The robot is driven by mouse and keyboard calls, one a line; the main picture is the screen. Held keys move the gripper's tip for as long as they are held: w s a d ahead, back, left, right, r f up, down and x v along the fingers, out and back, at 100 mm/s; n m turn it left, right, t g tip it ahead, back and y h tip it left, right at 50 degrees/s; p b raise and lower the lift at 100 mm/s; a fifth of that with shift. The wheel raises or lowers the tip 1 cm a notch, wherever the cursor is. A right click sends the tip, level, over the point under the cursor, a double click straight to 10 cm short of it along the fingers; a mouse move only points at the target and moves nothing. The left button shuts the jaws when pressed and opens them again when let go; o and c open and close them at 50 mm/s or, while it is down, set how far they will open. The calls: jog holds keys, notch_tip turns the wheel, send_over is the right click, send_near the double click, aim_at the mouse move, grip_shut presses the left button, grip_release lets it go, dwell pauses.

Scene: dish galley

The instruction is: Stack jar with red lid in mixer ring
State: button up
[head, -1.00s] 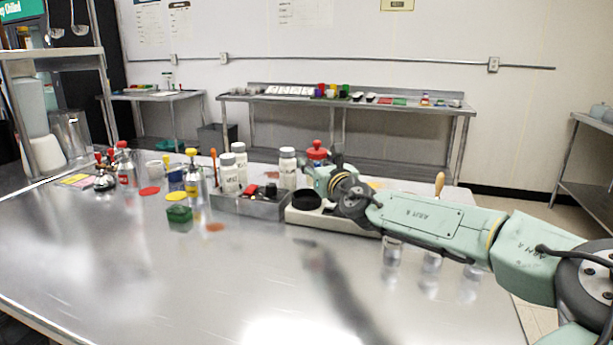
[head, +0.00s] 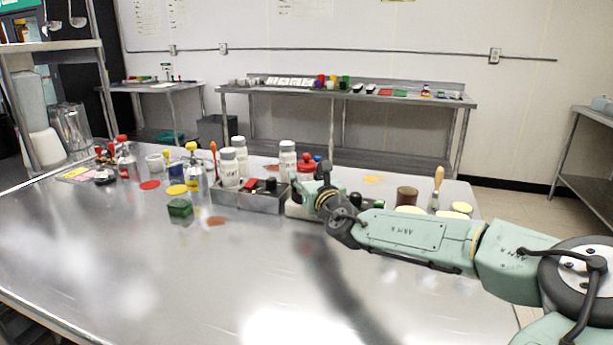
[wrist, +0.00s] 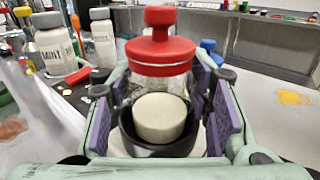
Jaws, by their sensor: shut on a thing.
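The jar with the red lid (wrist: 160,55) stands upright between the purple-padded fingers of my gripper (wrist: 170,105) in the wrist view. Its body is clear, and a pale cylinder shows in or in front of its lower part. The black mixer ring (wrist: 160,151) surrounds this lower part; whether the jar rests on its bottom cannot be seen. In the head view the red lid (head: 307,167) shows just behind my gripper (head: 322,184). My wrist hides most of the ring and its pale base there.
Left of the mixer, a grey bin (head: 248,198) holds dark and red items, with white labelled shakers (head: 229,168) close by. A green block (head: 180,208) lies further left. Pale-topped jars and a wooden-handled tool (head: 437,187) stand behind my forearm. The front of the steel table is clear.

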jog(key=o, duration=1.4)
jog(key=shift+r, duration=0.1)
jog(key=v, duration=1.2)
jog(key=shift+r+p, duration=0.2)
jog(key=shift+p, duration=0.2)
